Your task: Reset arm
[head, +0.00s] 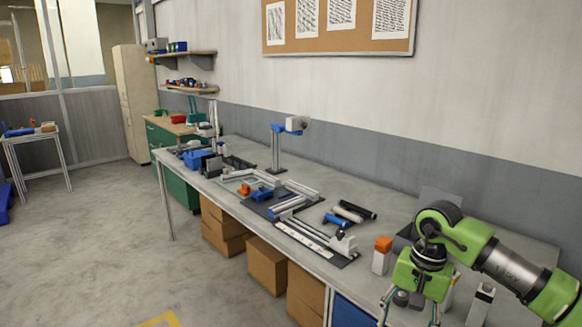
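My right arm (500,268), green and grey, comes in from the right edge over the near end of the workbench. Its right gripper (410,318) points down at the bottom of the view. The two fingers stand apart with a gap between them, and I see nothing held. The fingertips are close to the lower edge, so what lies right below them is hard to tell. My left arm and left gripper are not in view.
The long grey workbench (215,190) carries a white bottle with an orange cap (381,255) just left of my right gripper. Rails, dark rolls (352,210) and a blue-and-grey stand (277,148) lie farther back. Cardboard boxes (267,264) sit underneath.

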